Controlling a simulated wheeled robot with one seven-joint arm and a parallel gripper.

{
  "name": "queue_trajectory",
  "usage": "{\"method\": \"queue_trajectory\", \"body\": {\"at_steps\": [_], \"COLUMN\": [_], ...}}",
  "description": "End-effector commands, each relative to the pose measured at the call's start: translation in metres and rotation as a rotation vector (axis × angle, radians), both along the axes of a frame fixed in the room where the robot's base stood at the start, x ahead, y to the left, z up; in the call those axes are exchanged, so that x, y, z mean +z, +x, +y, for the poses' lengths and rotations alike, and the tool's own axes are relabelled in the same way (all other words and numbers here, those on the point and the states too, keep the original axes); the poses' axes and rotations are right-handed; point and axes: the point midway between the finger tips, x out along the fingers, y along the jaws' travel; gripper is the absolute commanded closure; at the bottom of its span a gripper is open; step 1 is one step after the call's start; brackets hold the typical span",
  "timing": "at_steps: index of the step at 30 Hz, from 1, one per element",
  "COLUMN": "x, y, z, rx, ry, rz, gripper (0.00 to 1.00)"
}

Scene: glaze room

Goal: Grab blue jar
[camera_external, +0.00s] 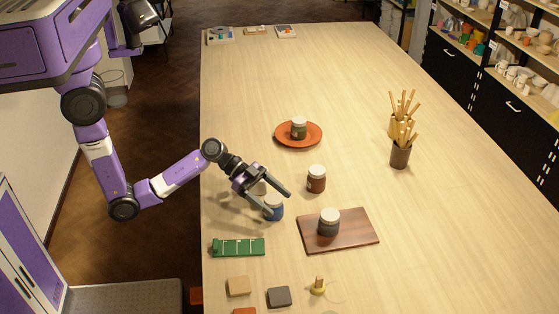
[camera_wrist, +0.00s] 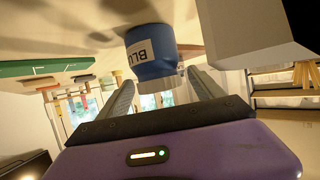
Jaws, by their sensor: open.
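The blue jar (camera_external: 275,211) stands upright on the table, partly hidden under my gripper (camera_external: 281,202) in the external view. The wrist view is upside down. It shows the blue jar (camera_wrist: 152,55) with a white label reading "BLU" and a pale lid, ahead of my gripper (camera_wrist: 160,80) and roughly between its two fingers. The fingers are open and hold nothing. I cannot tell whether they touch the jar.
A brown jar (camera_external: 316,180) stands to the right. A dark jar (camera_external: 328,224) sits on a wooden board (camera_external: 358,229). A green tray (camera_external: 238,247) lies front left.

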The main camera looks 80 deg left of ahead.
Motion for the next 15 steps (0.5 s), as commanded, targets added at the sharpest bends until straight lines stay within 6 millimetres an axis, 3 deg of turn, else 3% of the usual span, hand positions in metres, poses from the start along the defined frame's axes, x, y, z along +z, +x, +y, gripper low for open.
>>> {"method": "queue_trajectory", "body": {"at_steps": [2,13,15], "x": [0.0,0.0002,0.001], "y": [-0.0001,-0.0004,-0.0002], "z": [0.0,0.0001,0.0001], "rx": [0.0,0.0,0.0], "ry": [0.0,0.0,-0.001], "rz": [0.0,0.0,-0.001], "gripper": [0.23,0.94,1.0]}}
